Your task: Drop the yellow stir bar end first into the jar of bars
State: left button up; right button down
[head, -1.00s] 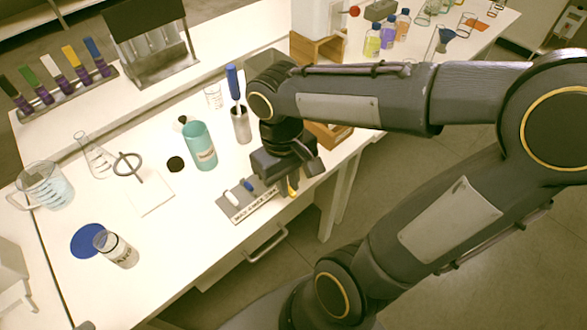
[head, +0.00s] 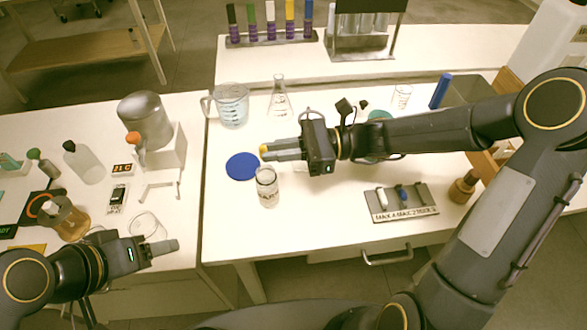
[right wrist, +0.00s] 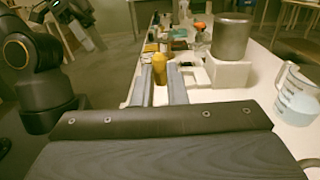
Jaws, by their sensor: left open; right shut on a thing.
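The yellow stir bar (head: 264,150) is held at the fingertips of my right gripper (head: 285,151), which is shut on it. The gripper points left, level, so only the bar's yellow end shows. The bar also shows between the fingers in the right wrist view (right wrist: 160,68). The clear jar of bars (head: 267,188) stands upright on the table, just below the gripper in the head view; the bar appears above and behind its mouth. Its contents are not clear. My left gripper (head: 165,247) is open and empty at the lower left.
A blue disc (head: 242,166) lies beside the jar. A beaker (head: 231,105) and a flask (head: 279,98) stand behind. The stir bar rack (head: 400,212), with a white and a blue bar, is at right. A small stand (head: 160,185) is at left.

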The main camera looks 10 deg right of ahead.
jog(key=f+b, duration=0.3)
jog(key=shift+w+a+f+b, duration=0.1)
jog(key=shift+w+f+b, duration=0.15)
jog(key=shift+b, duration=0.15)
jog(key=shift+f+b, duration=0.65)
jog(key=shift+f, duration=0.45)
jog(key=c, duration=1.4)
grip_release()
jog(key=shift+o, duration=0.2)
notch_tip(320, 180, up, 5)
jog(key=p, duration=0.5)
